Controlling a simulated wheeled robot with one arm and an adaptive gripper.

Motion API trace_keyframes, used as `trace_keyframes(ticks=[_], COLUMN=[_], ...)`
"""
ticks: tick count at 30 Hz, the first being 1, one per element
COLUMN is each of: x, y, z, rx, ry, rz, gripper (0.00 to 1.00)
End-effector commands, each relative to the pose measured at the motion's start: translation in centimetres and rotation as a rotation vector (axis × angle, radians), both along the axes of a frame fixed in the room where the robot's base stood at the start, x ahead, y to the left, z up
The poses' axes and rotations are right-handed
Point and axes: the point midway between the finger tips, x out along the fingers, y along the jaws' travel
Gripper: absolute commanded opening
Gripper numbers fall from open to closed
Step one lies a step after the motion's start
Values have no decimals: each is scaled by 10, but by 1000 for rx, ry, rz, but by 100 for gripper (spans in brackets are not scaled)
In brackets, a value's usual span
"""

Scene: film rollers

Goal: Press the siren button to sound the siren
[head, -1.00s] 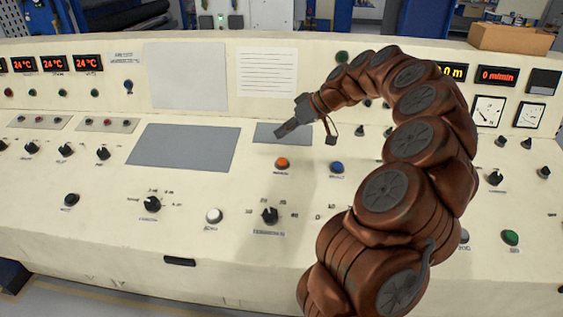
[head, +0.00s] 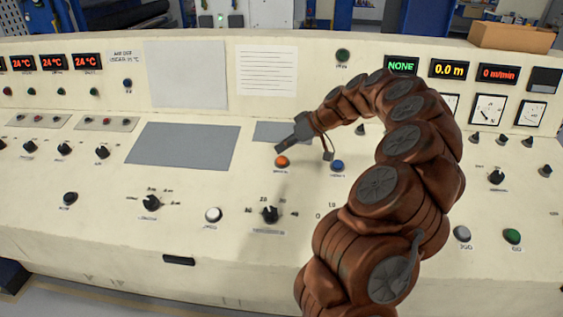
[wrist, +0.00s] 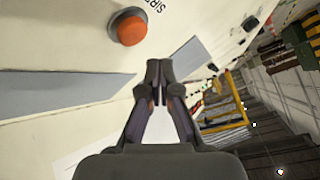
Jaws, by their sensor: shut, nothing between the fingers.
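The siren button is the orange round button (head: 282,161) on the cream console. In the wrist view, the orange button (wrist: 130,28) has a label beside it beginning "SIR". My gripper (head: 280,148) is shut and empty, its fingertips just above and behind the orange button in the head view. In the wrist view the closed fingertips (wrist: 158,68) lie below and right of the button, with cream panel showing between them. I cannot tell the exact height of the tips over the panel; no contact with the button shows.
A blue button (head: 337,166) is right of the orange one, near a small hanging part of my arm. A black rotary knob (head: 270,214) and a white button (head: 213,215) are nearer the front. A grey plate (head: 184,147) lies left. A cardboard box (head: 513,37) stands on the console.

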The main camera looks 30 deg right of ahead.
Motion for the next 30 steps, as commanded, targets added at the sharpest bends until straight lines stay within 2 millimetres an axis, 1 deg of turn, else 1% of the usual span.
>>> trace_keyframes(ticks=[1,6,30], x=[1,3,3], y=[-1,-3,-3], z=[-11,-18,-18], rx=[0,-1,0], ry=[1,1,1], rz=[0,0,0], gripper=[0,0,0])
